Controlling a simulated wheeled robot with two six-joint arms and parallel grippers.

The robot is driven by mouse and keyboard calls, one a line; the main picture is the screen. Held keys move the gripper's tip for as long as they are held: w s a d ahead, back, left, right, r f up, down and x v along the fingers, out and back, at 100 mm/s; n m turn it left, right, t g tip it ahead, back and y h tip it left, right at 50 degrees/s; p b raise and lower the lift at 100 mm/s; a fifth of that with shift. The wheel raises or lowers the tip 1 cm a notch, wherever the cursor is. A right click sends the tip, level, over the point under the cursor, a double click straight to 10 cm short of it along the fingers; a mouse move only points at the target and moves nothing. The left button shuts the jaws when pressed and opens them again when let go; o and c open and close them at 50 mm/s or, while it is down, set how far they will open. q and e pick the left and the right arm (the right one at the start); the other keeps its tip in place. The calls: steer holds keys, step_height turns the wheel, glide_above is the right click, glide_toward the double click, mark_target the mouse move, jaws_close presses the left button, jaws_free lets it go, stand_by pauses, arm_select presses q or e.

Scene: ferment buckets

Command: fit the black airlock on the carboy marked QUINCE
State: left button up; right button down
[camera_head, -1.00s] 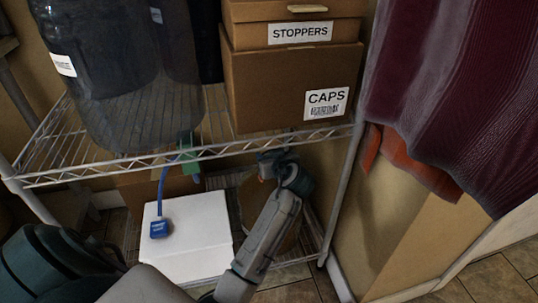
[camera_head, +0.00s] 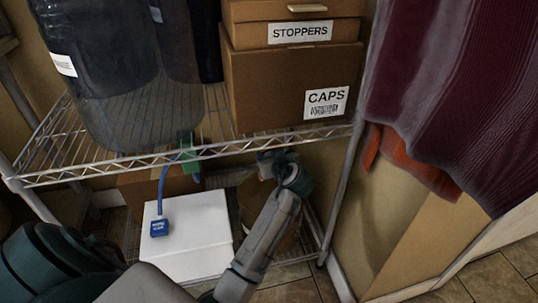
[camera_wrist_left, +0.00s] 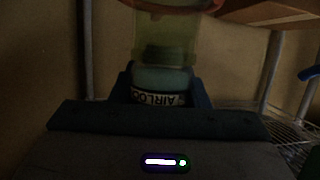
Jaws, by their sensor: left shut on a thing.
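My left gripper (camera_head: 270,160) is under the front edge of the wire shelf, below the CAPS box. In the left wrist view it (camera_wrist_left: 160,88) is shut on a small piece (camera_wrist_left: 165,78) with a pale bluish lower body and a label reading "AIRLOC", cut off at the end. A yellow-green see-through part is above it. The light is dim and I cannot tell whether this piece is black. A large dark see-through carboy (camera_head: 110,95) stands on the shelf at the left. Its white label (camera_head: 63,65) is too small to read, and its top is cut off. My right gripper is not seen.
The wire shelf edge (camera_head: 100,170) runs above my gripper. STOPPERS (camera_head: 260,33) and CAPS (camera_head: 265,85) boxes stand on it. A blue tag (camera_head: 159,228) hangs by a cord before a white box (camera_head: 200,235). Maroon cloth (camera_head: 450,90) hangs at right.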

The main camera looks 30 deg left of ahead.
arm_select(q)
steer(key=shift+f, duration=0.1)
steer(key=o, duration=1.1)
steer(key=shift+c, duration=0.2)
steer(key=shift+d, duration=0.1)
